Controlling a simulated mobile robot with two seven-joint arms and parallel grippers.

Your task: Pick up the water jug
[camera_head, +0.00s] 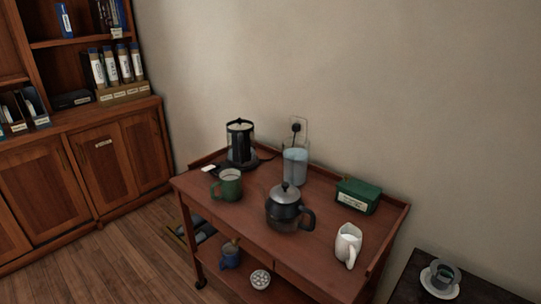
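A clear water jug (295,165) with pale blue water in it stands upright at the back of the wooden cart (255,222), close to the wall. A dark glass pot (286,208) with a metal lid stands in front of it and to its left on the cart top. A black and glass kettle (240,145) on a base is to the left of the jug. The upper part of the jug shows clearly; I cannot make out its handle. Neither of my grippers is in view.
A green mug (229,186), green box (357,196) and white pitcher (347,245) stand on the cart. A blue mug (230,256) sits on its lower shelf. A dark table (410,287) is right; floor (130,262) is open left.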

